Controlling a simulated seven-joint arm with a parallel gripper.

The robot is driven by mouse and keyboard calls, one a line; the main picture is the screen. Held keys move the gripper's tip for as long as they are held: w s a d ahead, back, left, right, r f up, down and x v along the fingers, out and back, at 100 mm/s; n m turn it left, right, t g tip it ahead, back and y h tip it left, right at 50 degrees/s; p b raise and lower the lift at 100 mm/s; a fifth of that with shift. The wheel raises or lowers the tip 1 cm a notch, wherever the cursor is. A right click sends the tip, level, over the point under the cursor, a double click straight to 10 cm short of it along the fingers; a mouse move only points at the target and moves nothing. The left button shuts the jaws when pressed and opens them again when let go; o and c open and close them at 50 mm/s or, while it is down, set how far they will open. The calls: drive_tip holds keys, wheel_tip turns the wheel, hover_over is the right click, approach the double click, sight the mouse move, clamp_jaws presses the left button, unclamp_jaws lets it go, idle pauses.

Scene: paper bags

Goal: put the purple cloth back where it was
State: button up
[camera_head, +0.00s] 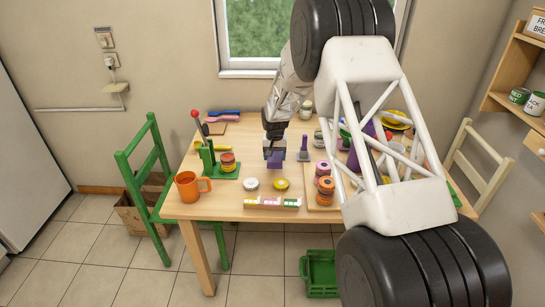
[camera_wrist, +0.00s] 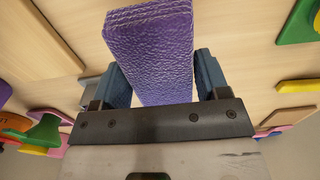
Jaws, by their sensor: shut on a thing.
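The purple cloth (camera_wrist: 150,45) is a textured, folded block between the two blue fingers of my gripper (camera_wrist: 158,82) in the wrist view. In the head view my gripper (camera_head: 275,150) points down over the left-middle part of the table (camera_head: 230,205). The purple cloth (camera_head: 275,162) shows just below the fingers there. My gripper is shut on it. I cannot tell whether its lower edge touches the table top.
A green stand with a red-knobbed lever (camera_head: 205,140) and an orange mug (camera_head: 190,185) are left of my gripper. A small purple object (camera_head: 304,150) is close on its right. Round lids and a coloured strip (camera_head: 272,202) lie in front. A green chair (camera_head: 145,180) stands left.

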drive_tip(key=shift+w+a+f, duration=0.1)
drive_tip(key=shift+w+a, duration=0.1)
drive_tip(key=shift+w, duration=0.8)
drive_tip(key=shift+w+a+f, duration=0.1)
drive_tip(key=shift+w+a, duration=0.1)
drive_tip(key=shift+w, duration=0.75)
drive_tip(key=shift+w+a, duration=0.1)
drive_tip(key=shift+w, duration=0.35)
drive_tip(key=shift+f, duration=1.75)
drive_tip(key=shift+f, duration=0.1)
drive_tip(key=o, duration=0.8)
